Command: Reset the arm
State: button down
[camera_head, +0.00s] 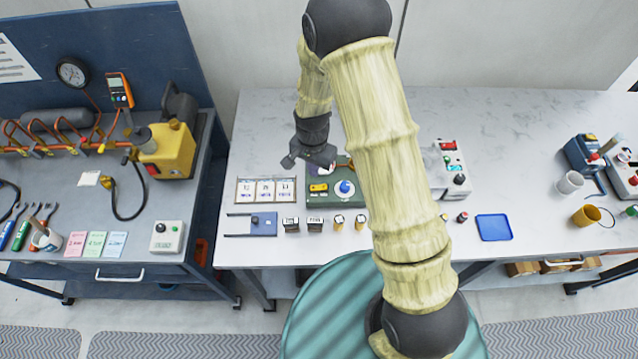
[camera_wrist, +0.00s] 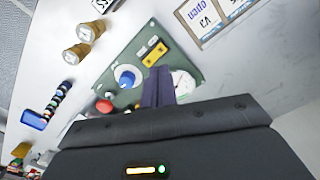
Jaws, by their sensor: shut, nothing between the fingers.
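My gripper (camera_head: 318,163) hangs above the back part of the green control panel on the white table. It is shut and empty, with its dark fingers together in the wrist view (camera_wrist: 158,88). The green panel (camera_head: 318,197) carries a blue knob (camera_head: 344,187) and a yellow block (camera_head: 318,187). In the wrist view the panel (camera_wrist: 139,45) also shows its blue knob (camera_wrist: 127,76), a red button (camera_wrist: 104,105) and a pale round dial (camera_wrist: 184,84) partly hidden by the fingers. I cannot tell the exact height of the fingers above the panel.
A blue tray (camera_head: 494,227) and a yellow mug (camera_head: 586,215) are further right. The left bench holds a yellow pump (camera_head: 168,152). Clear tabletop lies behind.

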jog(key=shift+r, duration=0.15)
dwell(0.4)
jog(key=s+d+r+n+t+b, duration=0.1)
jog(key=s+d+r+n, duration=0.2)
jog(key=s+d+r, duration=0.3)
jog(key=s+d+r+n+t+b, duration=0.1)
jog(key=s+d+r+n, duration=0.2)
jog(key=s+d+r, duration=0.3)
notch_tip(320, 180, up, 5)
jog(key=shift+s+d+f+t, duration=0.15)
jog(key=shift+s+d+t, duration=0.15)
jog(key=shift+d, duration=0.5)
jog(key=shift+w, duration=0.1)
